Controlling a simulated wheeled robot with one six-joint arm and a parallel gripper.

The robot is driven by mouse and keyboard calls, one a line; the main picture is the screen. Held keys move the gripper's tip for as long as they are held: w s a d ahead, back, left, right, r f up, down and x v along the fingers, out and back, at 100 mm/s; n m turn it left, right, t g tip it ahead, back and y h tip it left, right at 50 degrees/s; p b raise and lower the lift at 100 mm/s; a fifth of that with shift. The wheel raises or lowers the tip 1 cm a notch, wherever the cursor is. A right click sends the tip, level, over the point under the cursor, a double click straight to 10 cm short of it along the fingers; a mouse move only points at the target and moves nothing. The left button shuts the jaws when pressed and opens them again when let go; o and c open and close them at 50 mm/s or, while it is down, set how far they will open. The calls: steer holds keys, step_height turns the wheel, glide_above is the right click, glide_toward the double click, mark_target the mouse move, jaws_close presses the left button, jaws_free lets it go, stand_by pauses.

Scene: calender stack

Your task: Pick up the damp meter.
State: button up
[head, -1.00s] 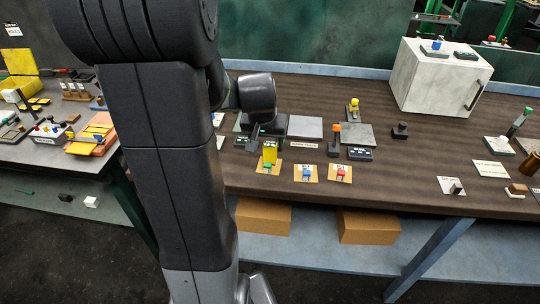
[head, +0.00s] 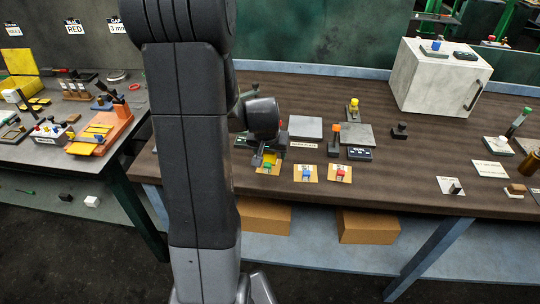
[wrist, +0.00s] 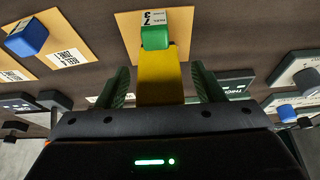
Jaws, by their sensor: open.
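A yellow body (wrist: 162,75) with a green block (wrist: 155,38) at its end, probably the damp meter, sits on a tan card with a printed label. In the head view its yellow part (head: 270,158) shows just below my gripper (head: 264,152). In the wrist view my gripper (wrist: 162,86) is open, with one dark green finger on each side of the yellow body. Gaps show beside it, so I see no grip. The base of the yellow body is partly hidden by the gripper.
A blue block (head: 307,172) and a red block (head: 340,172) stand on cards to the right. A dark post with an orange top (head: 334,139) and a dark labelled device (head: 360,153) stand close by. A white cabinet (head: 440,78) is at the back right.

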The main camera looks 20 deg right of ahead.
steer(key=c, duration=1.3)
steer(key=shift+r, duration=0.15)
